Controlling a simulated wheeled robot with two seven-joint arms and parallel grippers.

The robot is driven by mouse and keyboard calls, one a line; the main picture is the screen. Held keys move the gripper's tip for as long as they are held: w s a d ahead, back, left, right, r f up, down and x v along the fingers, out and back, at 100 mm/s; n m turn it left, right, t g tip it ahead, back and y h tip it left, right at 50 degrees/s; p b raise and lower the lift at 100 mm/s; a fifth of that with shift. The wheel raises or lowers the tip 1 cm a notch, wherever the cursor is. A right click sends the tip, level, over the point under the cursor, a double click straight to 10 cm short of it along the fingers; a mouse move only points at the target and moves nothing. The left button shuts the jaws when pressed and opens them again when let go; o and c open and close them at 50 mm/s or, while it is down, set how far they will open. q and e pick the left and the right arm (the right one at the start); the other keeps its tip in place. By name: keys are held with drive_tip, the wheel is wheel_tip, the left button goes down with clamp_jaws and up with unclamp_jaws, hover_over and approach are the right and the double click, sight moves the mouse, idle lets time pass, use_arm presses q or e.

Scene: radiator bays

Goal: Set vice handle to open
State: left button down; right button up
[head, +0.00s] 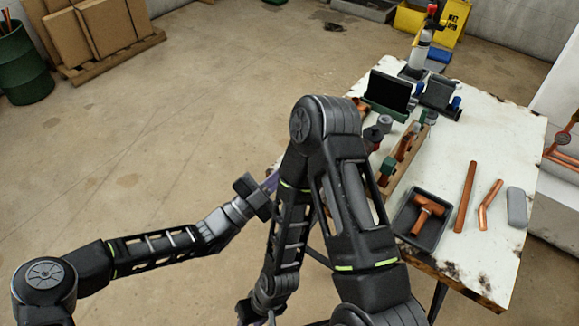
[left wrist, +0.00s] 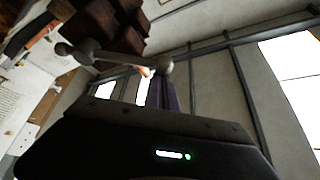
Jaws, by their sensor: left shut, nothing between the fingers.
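In the left wrist view, the vice handle (left wrist: 110,57) is a grey metal bar with rounded ends, lying nearly level in the picture. The dark reddish-brown vice body (left wrist: 105,25) is above and behind it. My left gripper (left wrist: 163,92) is shut and empty, its purple fingers upright just below the handle's right end. I cannot tell whether they touch it. In the head view, my left gripper (head: 271,181) is by the table's left edge, its tips partly behind my right arm. The vice is not clearly seen there. My right gripper (head: 268,319) is low at the bottom edge, mostly cut off.
The white worktable (head: 480,130) holds a black tray (head: 405,222) with a copper fitting, copper pipes (head: 466,197), a grey block (head: 517,207) and a wooden rack (head: 407,160). Cardboard boxes (head: 105,25) and a green barrel (head: 25,65) stand far left. The left floor is clear.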

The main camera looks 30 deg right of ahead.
use_arm(q)
drive_tip(key=b+v, duration=0.1)
drive_tip(key=v, duration=0.6)
drive_tip(key=shift+a+f+b, duration=0.2)
drive_tip(key=shift+a+b, duration=0.15)
drive_tip(key=shift+b, duration=0.05)
